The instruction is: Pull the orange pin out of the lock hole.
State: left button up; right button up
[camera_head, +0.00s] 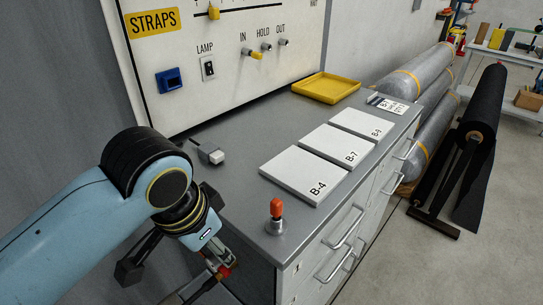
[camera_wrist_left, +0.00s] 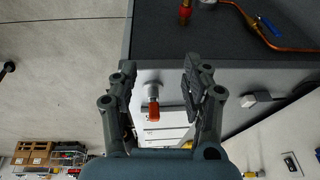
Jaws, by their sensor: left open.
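The orange pin (camera_head: 276,207) stands upright near the front corner of the grey cabinet top, at its left end. Its lower part sits in a silver metal collar (camera_head: 275,226); the hole itself is hidden. In the left wrist view the orange pin (camera_wrist_left: 153,111) appears between the two spread dark fingers of my left gripper (camera_wrist_left: 160,70), touching neither as far as I can see. The left gripper is open and empty. In the head view it is partly hidden by its own wrist, left of the pin. My right gripper is not in view.
White plates (camera_head: 305,175) marked B-4, B-7 and B-9 lie behind and right of the pin. A small grey block (camera_head: 211,154) and a yellow tray (camera_head: 326,88) lie farther back. The switch panel (camera_head: 220,50) rises behind. Drawer handles (camera_head: 344,228) stick out in front.

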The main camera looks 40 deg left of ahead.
pick_arm(q)
jog(key=g, duration=0.2)
send_near(276, 202)
jog(key=f, duration=0.2)
jog(key=shift+a+h, duration=0.35)
jog(key=shift+h, duration=0.15)
jog(key=f, duration=0.3)
jog(key=f+p, duration=0.1)
jog(key=f, duration=0.2)
jog(key=w+f, duration=0.1)
jog(key=f, duration=0.2)
jog(key=shift+f, duration=0.1)
jog(key=shift+w+f, duration=0.1)
jog(key=shift+f, duration=0.3)
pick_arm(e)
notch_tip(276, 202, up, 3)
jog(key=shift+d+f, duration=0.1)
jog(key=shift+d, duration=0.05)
pick_arm(q)
jog(key=shift+c, duration=0.3)
grip_shut()
jog(key=shift+r, duration=0.15)
